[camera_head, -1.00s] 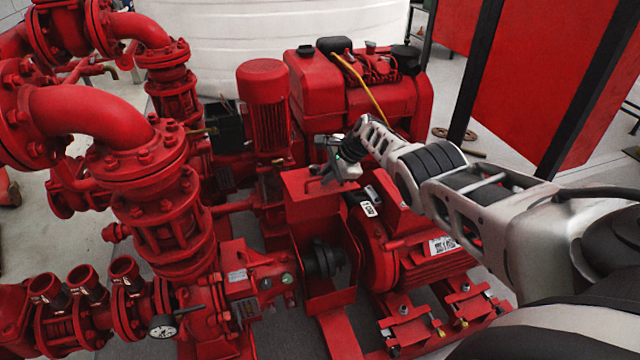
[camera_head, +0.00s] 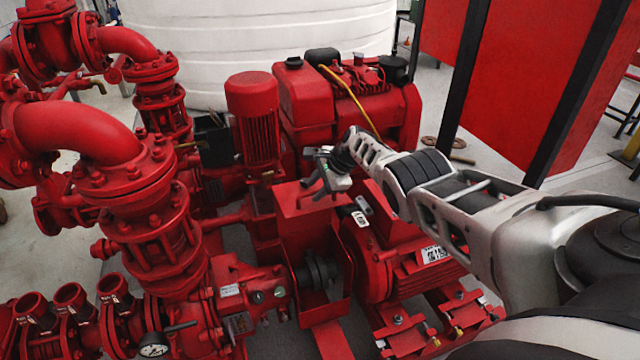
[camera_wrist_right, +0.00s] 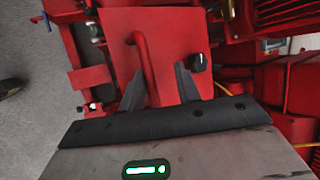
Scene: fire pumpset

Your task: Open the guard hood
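The guard hood (camera_head: 294,202) is a red box-shaped cover over the coupling, between the pump and the red motor. It looks closed. In the right wrist view its flat red plate (camera_wrist_right: 178,32) carries a raised red bar handle (camera_wrist_right: 146,62). My right gripper (camera_head: 328,178) is just above the hood in the head view. In the right wrist view its two dark fingers (camera_wrist_right: 160,87) are apart, with the lower part of the handle between them. Contact with the handle cannot be told. My left gripper is not in view.
Red pipes and flanged valves (camera_head: 150,215) crowd the left. A red motor (camera_head: 400,255) is right of the hood. A red engine block with a tank (camera_head: 303,100) stands behind it, before a white tank (camera_head: 200,50). A black knob (camera_wrist_right: 200,62) is beside the right finger.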

